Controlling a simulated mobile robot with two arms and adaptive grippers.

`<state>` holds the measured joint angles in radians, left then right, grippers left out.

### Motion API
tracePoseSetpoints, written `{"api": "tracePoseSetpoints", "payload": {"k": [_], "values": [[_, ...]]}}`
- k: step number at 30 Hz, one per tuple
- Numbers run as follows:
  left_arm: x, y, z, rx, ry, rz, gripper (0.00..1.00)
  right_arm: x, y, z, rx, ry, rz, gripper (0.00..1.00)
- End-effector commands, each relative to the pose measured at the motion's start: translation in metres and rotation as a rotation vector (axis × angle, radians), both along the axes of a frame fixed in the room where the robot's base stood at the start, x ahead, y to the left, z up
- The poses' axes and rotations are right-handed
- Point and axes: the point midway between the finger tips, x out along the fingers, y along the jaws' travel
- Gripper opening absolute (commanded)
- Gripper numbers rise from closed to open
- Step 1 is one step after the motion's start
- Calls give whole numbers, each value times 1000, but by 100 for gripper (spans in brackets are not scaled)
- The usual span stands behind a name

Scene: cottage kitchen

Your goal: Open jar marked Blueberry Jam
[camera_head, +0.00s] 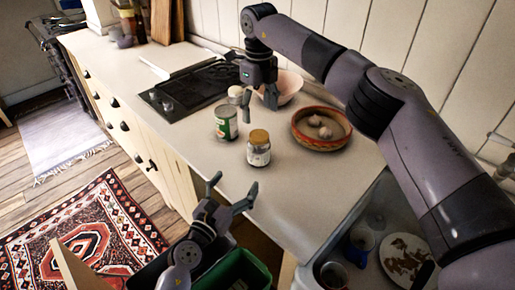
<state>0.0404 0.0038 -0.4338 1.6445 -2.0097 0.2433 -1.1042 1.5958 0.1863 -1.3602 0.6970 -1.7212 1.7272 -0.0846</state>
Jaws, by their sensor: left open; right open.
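A small glass jar (258,156) with a yellow-orange lid (259,136) and a pale label stands upright on the light counter. The label is too small to read. My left gripper (232,186) is open and empty, near the counter's front edge, below the jar in the picture and apart from it. My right gripper (258,95) is open and points down over the counter behind the jar, beside a pink bowl (289,87). I cannot tell whether it touches the bowl or the small white object (235,94) beside it.
A green-and-white can (226,123) stands left of the jar. A patterned terracotta bowl (304,137) with pale bulbs stands to the right. A black hob (180,97) lies behind. A sink with a plate (404,246) is at lower right. A green bin (240,270) is below.

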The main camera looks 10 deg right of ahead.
Motion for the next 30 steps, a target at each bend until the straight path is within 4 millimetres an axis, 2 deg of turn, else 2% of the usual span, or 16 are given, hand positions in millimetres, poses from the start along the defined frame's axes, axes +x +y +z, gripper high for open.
{"api": "tracePoseSetpoints", "payload": {"k": [9, 15, 30], "values": [[52, -39, 2, 2, -1, -1, 81, 0, 0, 0, 0, 0, -1, 66], [78, -58, 2, 6, -3, 0, 81, 0, 0, 0, 0, 0, -1, 66], [116, -90, 1, 2, 0, -1, 81, 0, 0, 0, 0, 0, -1, 66]]}}
